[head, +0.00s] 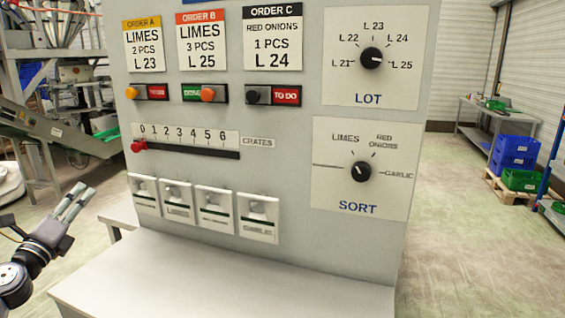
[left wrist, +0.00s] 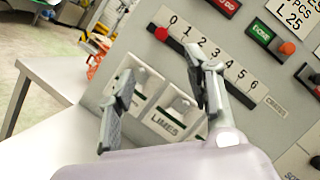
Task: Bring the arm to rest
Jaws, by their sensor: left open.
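My left gripper (head: 80,195) is open and empty at the left of the head view, beside the grey control panel (head: 290,130) and apart from it. In the left wrist view its two fingers (left wrist: 158,68) are spread in front of the panel, over the lower switches and part of the slider scale. The red slider knob (head: 138,146) is at 0 on the crates scale. The lot knob (head: 371,58) seems to point towards L 25. The sort knob (head: 360,171) seems to point to the upper left. My right gripper is not in view.
A pale ledge (head: 215,275) juts out below the panel. Order B's slide shows a green DONE label (head: 191,92); orders A and C show red TO DO. Several white switches (head: 258,218) line the lower panel. Blue crates (head: 514,150) stand at far right. Open floor lies right.

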